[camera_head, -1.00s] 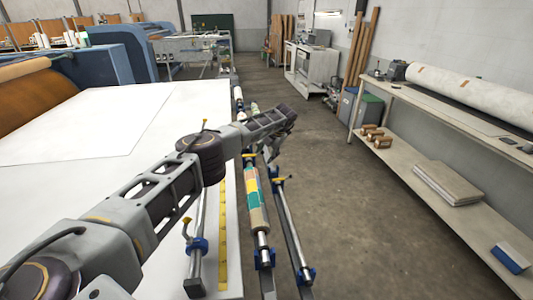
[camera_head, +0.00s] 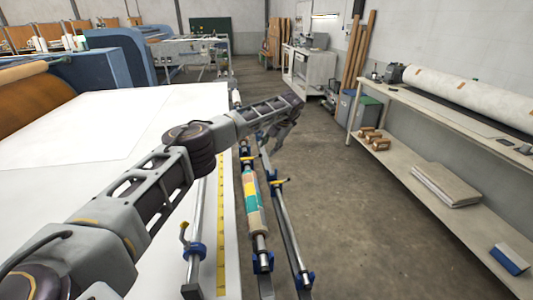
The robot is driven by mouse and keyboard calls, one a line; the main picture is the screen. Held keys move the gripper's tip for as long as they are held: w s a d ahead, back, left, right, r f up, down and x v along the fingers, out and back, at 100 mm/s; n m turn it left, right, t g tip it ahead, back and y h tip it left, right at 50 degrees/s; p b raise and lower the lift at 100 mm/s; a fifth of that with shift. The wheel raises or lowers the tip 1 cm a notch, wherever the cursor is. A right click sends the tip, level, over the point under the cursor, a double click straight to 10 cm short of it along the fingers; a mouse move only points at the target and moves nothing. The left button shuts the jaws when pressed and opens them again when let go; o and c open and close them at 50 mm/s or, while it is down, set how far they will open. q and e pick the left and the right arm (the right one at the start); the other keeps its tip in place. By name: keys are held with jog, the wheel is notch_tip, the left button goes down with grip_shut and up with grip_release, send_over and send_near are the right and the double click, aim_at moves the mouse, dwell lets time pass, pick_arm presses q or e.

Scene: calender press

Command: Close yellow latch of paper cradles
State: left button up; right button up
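Rods lie in blue cradles along the white table's right edge. One carries a paper roll (camera_head: 252,206) with green, yellow and tan bands. A yellow latch (camera_head: 279,182) sits at the blue cradle of the right rod. Another yellow latch (camera_head: 184,227) stands up at the blue cradle (camera_head: 197,251) on the table edge. A further yellow latch (camera_head: 247,158) shows just beyond the roll's far end. My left gripper (camera_head: 277,143) hangs above the far part of the right rods, apart from the nearer latches. Its fingers are dark and overlapping, so their opening is unclear. My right gripper is out of view.
The white table (camera_head: 95,140) fills the left, partly behind my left arm. A shelf bench (camera_head: 440,100) with a large white roll (camera_head: 470,93) stands at the right. The floor (camera_head: 350,220) between is clear. A blue machine (camera_head: 125,50) stands at the back left.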

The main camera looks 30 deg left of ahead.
pick_arm(q)
jog(key=shift+v, duration=2.3)
jog(key=shift+a, duration=0.1)
